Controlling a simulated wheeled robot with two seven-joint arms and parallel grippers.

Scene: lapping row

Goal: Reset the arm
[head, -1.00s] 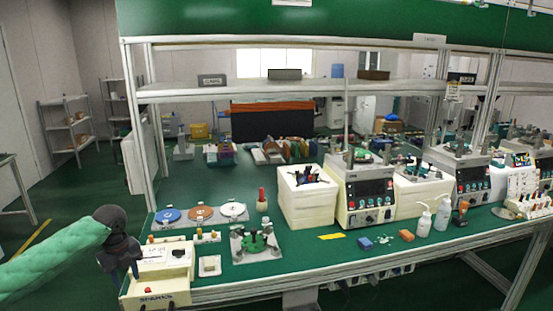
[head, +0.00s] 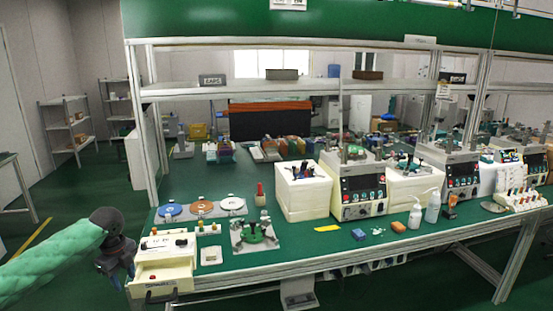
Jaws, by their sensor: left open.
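My left arm, in a green quilted sleeve, comes in from the left in the head view. Its dark left gripper (head: 118,268) hangs at the left end of the bench, just left of a cream box with an open drawer (head: 165,277). It holds nothing that I can see. Whether it touches the box cannot be told. A small red item (head: 152,278) lies in the drawer. My right gripper is not in view.
Floor to the left is clear near the shelving (head: 67,133).

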